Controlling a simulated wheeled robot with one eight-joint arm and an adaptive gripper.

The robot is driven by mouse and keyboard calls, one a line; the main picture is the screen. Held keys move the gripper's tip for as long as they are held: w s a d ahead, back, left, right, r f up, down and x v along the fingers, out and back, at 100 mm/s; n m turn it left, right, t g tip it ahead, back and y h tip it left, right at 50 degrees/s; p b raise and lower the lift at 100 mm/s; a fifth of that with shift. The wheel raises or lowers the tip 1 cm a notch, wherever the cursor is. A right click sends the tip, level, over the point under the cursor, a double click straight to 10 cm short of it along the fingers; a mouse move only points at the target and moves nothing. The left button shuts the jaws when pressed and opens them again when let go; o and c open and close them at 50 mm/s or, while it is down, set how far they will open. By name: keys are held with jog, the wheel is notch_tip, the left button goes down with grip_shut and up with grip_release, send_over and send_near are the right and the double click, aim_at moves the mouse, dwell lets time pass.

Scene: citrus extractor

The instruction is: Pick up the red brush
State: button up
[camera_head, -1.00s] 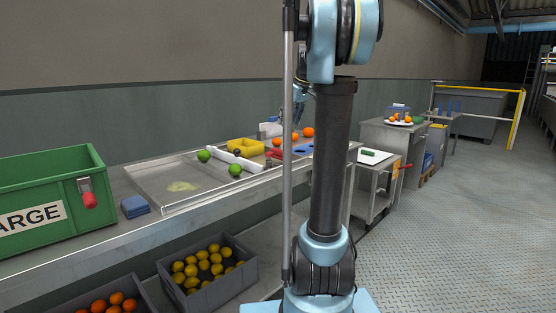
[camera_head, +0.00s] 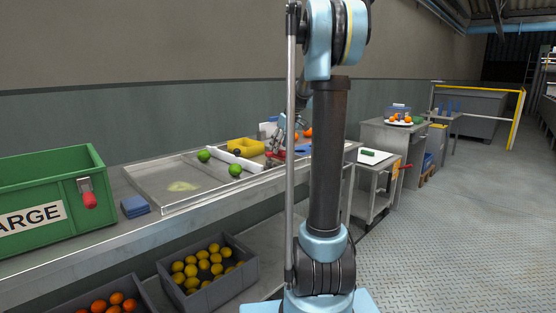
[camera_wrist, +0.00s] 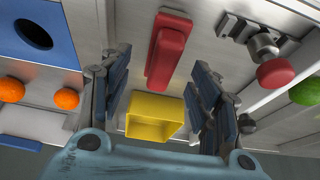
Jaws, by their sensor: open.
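The red brush (camera_wrist: 168,50) is a long red block in the upper middle of the wrist view, standing out against the grey metal surface. In the head view a small bit of red (camera_head: 277,154) shows below my gripper, mostly hidden, and seems to be the brush. My gripper (camera_wrist: 160,62) is open, with one finger on each side of the brush in the picture and nothing held. I cannot tell how far above the brush the fingertips are. In the head view my gripper (camera_head: 279,141) is low over the right part of the bench.
A yellow open box (camera_wrist: 155,117) lies close to the brush. A red knob (camera_wrist: 275,72) on a metal fitting, a green lime (camera_wrist: 306,92), oranges (camera_wrist: 66,98) and a blue plate with a hole (camera_wrist: 40,35) surround them. A green crate (camera_head: 50,200) stands at left.

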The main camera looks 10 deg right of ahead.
jog(key=x, duration=0.4)
jog(key=shift+s, duration=0.15)
jog(key=c, duration=1.2)
jog(key=shift+c, duration=0.2)
notch_tip(320, 180, up, 10)
jog(key=shift+f, duration=0.1)
